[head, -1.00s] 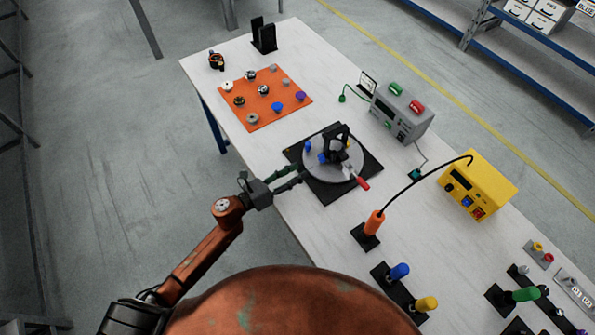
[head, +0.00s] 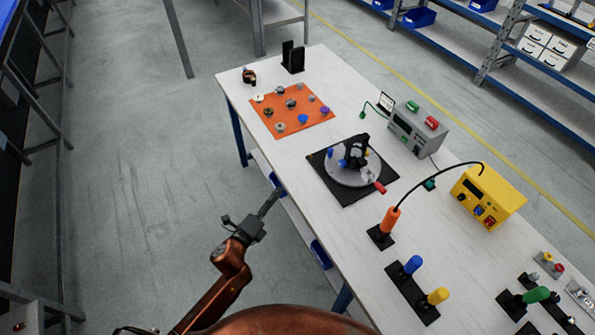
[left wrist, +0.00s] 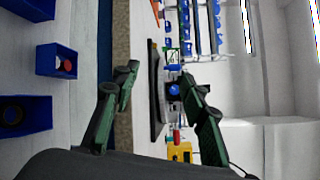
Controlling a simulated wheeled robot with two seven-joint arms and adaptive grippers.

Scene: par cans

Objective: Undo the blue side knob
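A black bracket (head: 357,150) stands upright on a round grey plate (head: 345,178), which sits on a black square base (head: 326,184). Low on the bracket's near side is a small blue knob (head: 343,163). In the left wrist view, a blue knob (left wrist: 174,90) shows between my fingers, beyond them and partly behind the right one. My left gripper (head: 275,196) is off the table's near edge, apart from the fixture. Its fingers (left wrist: 160,74) are spread, with nothing held between them. My right gripper is in no view.
An orange mat (head: 268,97) with several knobs lies at the far left of the table. A grey box (head: 425,140) and a yellow unit (head: 500,190) stand to the right. Upright orange (head: 390,219), blue (head: 413,264) and yellow (head: 438,296) handles stand nearer.

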